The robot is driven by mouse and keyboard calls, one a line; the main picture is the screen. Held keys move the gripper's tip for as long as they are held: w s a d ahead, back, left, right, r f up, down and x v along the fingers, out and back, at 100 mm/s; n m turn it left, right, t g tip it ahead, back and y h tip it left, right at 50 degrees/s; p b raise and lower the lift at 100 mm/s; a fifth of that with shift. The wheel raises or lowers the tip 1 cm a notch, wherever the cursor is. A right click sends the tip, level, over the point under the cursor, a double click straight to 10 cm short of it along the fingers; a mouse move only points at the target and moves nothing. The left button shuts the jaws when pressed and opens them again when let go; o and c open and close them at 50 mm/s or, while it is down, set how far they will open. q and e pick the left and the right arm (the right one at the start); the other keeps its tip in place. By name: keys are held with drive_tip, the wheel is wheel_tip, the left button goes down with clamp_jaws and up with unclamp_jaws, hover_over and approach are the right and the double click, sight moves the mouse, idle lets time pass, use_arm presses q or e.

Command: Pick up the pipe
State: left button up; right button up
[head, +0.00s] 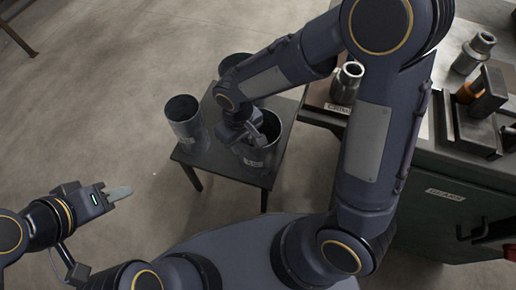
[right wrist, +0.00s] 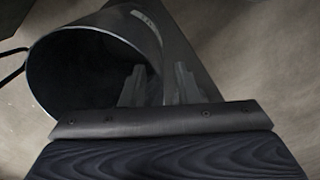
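A grey pipe (head: 262,158) with a dark hollow inside and a pale label stands at the near right of a small dark table (head: 226,168). My right gripper (head: 250,138) is at its rim. In the right wrist view the pipe (right wrist: 140,28) fills the upper left. The fingers of my right gripper (right wrist: 160,88) are spread, one inside the mouth and one outside, with the wall between them; contact is not clear.
Two more grey cylinders share the small table: one at the left (head: 187,128) and one at the back (head: 233,64), partly behind my arm. A green workbench (head: 450,185) at the right carries metal fittings (head: 347,82) and a vise-like block (head: 478,125).

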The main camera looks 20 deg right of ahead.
drive_tip(key=shift+f, duration=0.2)
clamp_jaws()
idle(1.3)
